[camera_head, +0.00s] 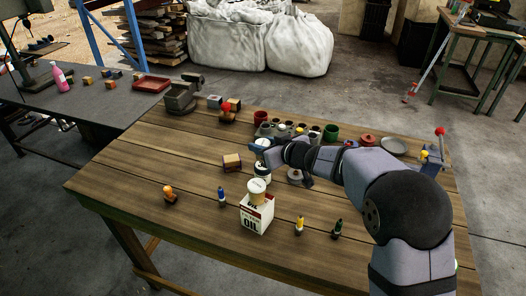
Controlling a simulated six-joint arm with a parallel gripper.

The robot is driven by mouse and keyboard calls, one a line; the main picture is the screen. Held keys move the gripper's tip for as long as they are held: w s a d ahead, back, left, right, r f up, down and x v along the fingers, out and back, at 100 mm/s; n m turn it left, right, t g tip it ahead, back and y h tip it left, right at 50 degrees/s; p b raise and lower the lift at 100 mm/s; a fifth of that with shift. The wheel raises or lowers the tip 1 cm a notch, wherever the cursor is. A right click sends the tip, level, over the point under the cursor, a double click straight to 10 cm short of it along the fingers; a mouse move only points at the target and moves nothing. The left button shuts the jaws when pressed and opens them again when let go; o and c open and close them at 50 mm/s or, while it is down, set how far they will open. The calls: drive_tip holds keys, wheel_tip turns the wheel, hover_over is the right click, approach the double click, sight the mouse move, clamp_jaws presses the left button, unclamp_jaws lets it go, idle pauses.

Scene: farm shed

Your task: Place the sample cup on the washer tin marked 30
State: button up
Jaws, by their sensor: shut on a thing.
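My gripper (263,161) is over the middle of the wooden table, with my arm reaching in from the right. It is shut on a small white cylindrical thing (263,174) that looks like the sample cup; the jaws hide much of it, and I cannot tell whether its base touches the table. A pale round, tin-like thing (295,177) lies just right of it, partly hidden by my arm. I can read no number 30 on any tin, so I cannot tell which one is so marked.
A white OIL box (257,215) with a beige lidded tub (257,191) on it stands in front of my gripper. Small bottles and a wooden block (232,161) stand around.

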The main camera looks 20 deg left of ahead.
wheel_tip(320, 180, down, 3)
drive_tip(key=shift+r, duration=0.2)
drive_tip(key=shift+f, duration=0.2)
drive_tip(key=o, duration=1)
drive_tip(key=shift+o, duration=0.2)
drive_tip(key=shift+d+r, duration=0.1)
drive_tip(key=shift+r, duration=0.15)
drive_tip(key=b+v, duration=0.3)
drive_tip(key=v, duration=0.8)
drive_tip(key=shift+s+d+r+b, duration=0.15)
drive_tip(key=shift+s+d+b, duration=0.1)
drive_tip(key=shift+s+b, duration=0.1)
